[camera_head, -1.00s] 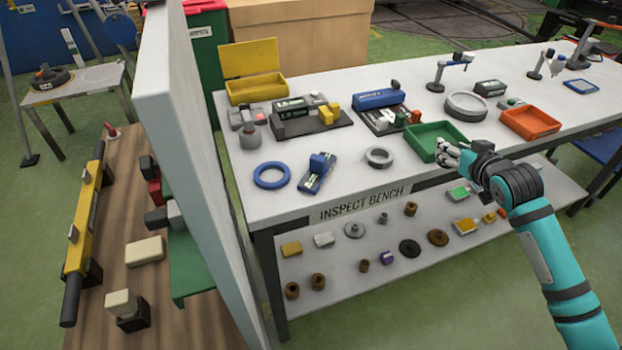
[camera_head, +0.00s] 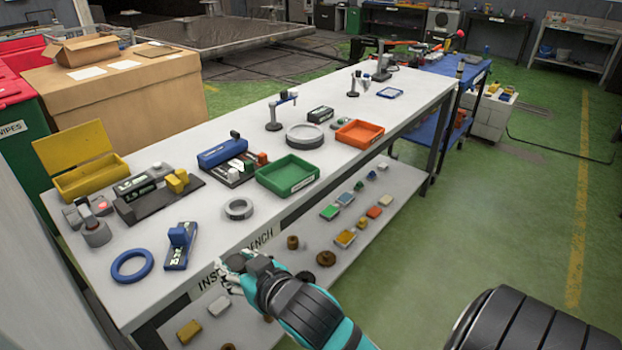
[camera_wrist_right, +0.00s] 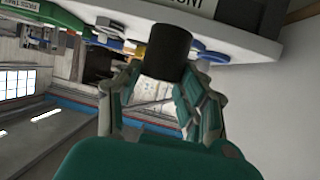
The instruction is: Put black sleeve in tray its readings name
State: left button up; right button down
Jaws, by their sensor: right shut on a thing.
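In the right wrist view, a black sleeve (camera_wrist_right: 167,52) stands between the fingertips of my right gripper (camera_wrist_right: 158,78), which is shut on it. In the head view, my right gripper (camera_head: 232,270) is at the front edge of the inspection bench, by its label; the sleeve is hard to make out there. On the bench are a green tray (camera_head: 312,173), an orange tray (camera_head: 377,134) and a yellow tray with a raised lid (camera_head: 70,188). A grey and black device with a display (camera_head: 136,183) stands beside the yellow tray; its reading is too small to read. My left gripper is out of view.
A blue ring (camera_head: 118,272), a blue device (camera_head: 180,240) and a grey ring (camera_head: 238,216) lie near the bench's front edge. A blue instrument (camera_head: 222,152) and a large grey ring (camera_head: 305,143) stand farther back. The lower shelf (camera_head: 310,262) holds several small parts.

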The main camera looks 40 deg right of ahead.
aim_at(360, 137)
jog(key=l+z, duration=0.1)
jog(key=l, duration=0.35)
jog(key=i+l+z, duration=0.1)
jog(key=l, duration=0.3)
jog(key=i+l, duration=0.1)
jog(key=l, duration=0.35)
jog(key=i+l+z, duration=0.15)
jog(key=i, duration=0.2)
jog(key=i+z, duration=0.15)
jog(key=i, duration=0.15)
